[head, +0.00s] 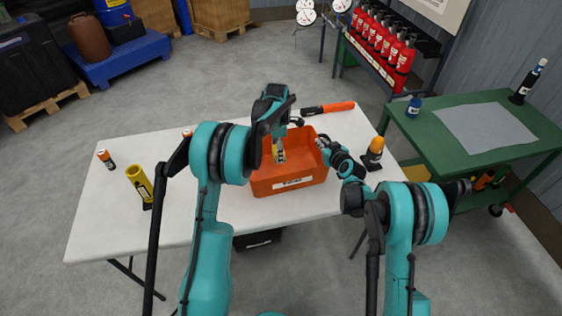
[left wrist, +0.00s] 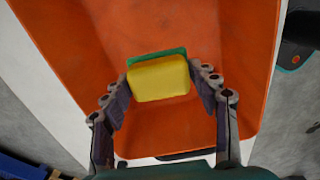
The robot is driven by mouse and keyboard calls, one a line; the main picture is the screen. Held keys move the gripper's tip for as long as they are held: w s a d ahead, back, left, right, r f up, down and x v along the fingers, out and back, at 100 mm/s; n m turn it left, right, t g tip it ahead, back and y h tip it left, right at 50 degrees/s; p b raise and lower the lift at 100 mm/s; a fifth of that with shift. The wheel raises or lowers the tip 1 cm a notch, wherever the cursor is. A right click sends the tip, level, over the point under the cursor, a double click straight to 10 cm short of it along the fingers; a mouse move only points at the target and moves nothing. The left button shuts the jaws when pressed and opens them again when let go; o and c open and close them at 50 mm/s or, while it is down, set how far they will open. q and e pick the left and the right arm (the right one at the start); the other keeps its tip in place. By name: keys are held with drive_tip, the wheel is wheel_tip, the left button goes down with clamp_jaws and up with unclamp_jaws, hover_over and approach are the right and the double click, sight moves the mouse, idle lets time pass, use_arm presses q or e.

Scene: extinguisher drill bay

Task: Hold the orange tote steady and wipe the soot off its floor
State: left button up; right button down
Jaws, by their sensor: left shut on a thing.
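The orange tote (head: 290,180) stands on the white table, its open top up. A yellow sponge with a green layer (left wrist: 158,80) is between the fingers of my left gripper (left wrist: 161,84), which is shut on it. In the head view the left gripper (head: 277,148) reaches down inside the tote, and its arm hides part of the left wall. My right gripper (head: 323,142) is at the tote's right rim; whether its fingers are closed on the wall is too small to tell. No clear soot patch shows on the visible floor of the tote.
On the white table (head: 120,215) are a yellow cylinder (head: 140,182), a small orange-capped bottle (head: 106,159), an orange-topped bottle (head: 374,152) and an orange-handled tool (head: 328,108) behind the tote. A green bench (head: 440,150) stands right. The table's left front is clear.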

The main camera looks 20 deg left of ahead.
use_arm(q)
drive_tip(key=shift+d+f, duration=0.75)
drive_tip(key=shift+f, duration=0.4)
drive_tip(key=shift+d+f, duration=0.7)
drive_tip(key=shift+f, duration=0.45)
drive_tip(key=shift+d+f, duration=0.75)
drive_tip(key=shift+f, duration=0.4)
drive_tip(key=shift+w+d+f, duration=0.3)
drive_tip(key=shift+d+f, duration=0.1)
drive_tip(key=shift+f, duration=0.2)
drive_tip(key=shift+c, duration=0.5)
drive_tip(key=shift+w+d, duration=0.7)
drive_tip(key=shift+d, duration=0.2)
drive_tip(key=shift+s+a, duration=0.95)
drive_tip(key=shift+a, duration=0.3)
drive_tip(key=shift+a+r, duration=0.1)
drive_tip(key=shift+r, duration=0.1)
wheel_tip(320, 180, up, 8)
drive_tip(key=shift+f, duration=0.15)
